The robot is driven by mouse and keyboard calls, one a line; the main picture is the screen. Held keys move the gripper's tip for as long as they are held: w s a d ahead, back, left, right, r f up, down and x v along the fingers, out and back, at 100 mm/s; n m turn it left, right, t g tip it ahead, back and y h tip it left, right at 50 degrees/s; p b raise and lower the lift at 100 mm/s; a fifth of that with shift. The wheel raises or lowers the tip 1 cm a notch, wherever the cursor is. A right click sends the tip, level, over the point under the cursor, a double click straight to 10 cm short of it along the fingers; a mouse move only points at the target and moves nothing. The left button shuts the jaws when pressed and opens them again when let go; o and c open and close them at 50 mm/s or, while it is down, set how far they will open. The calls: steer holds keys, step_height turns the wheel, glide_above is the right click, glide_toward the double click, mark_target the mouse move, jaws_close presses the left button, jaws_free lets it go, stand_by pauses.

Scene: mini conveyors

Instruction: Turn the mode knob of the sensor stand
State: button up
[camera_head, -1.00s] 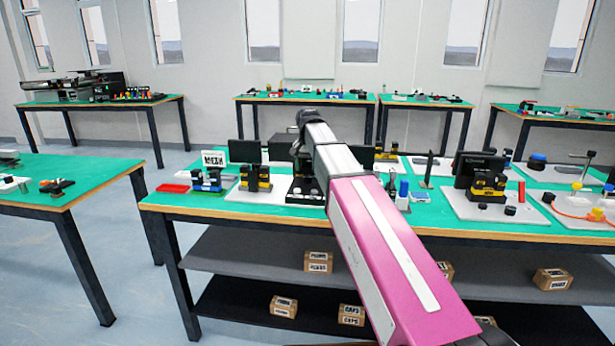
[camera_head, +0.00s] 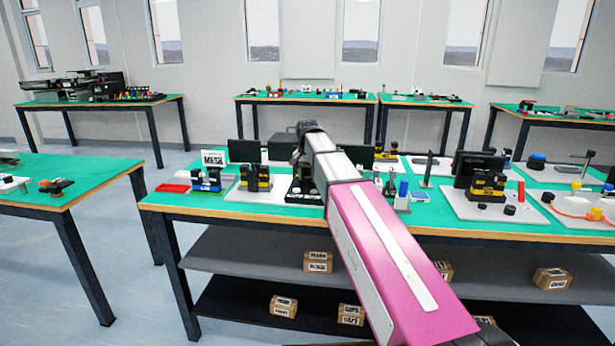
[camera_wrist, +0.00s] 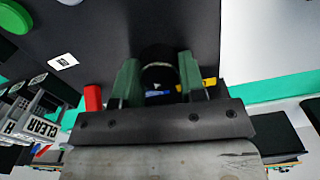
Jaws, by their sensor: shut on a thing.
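In the wrist view, my gripper (camera_wrist: 160,76) points at a dark panel (camera_wrist: 120,30), which appears to be part of the sensor stand. Its two green fingers stand on either side of a round black knob (camera_wrist: 158,55) with a pale line across its top, and are shut on it. A blue mark and a yellow piece show just below the knob. In the head view, my arm reaches over the middle table, and I cannot make out the fingers or the knob there.
In the wrist view, a red piece (camera_wrist: 93,98) lies left of the fingers, with a block lettered CLEAR (camera_wrist: 40,127) beyond it. In the head view, the green table (camera_head: 160,202) holds a red tray (camera_head: 174,188) and several small devices beside my arm.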

mark_target(307, 175)
steer(key=shift+n, duration=0.3)
steer(key=n, duration=0.5)
steer(key=shift+n, duration=0.3)
steer(key=n, duration=0.6)
steer(key=shift+a, duration=0.1)
stand_by(0.4)
steer(key=o, duration=0.9)
step_height(307, 175, up, 11)
steer(key=shift+f, duration=0.1)
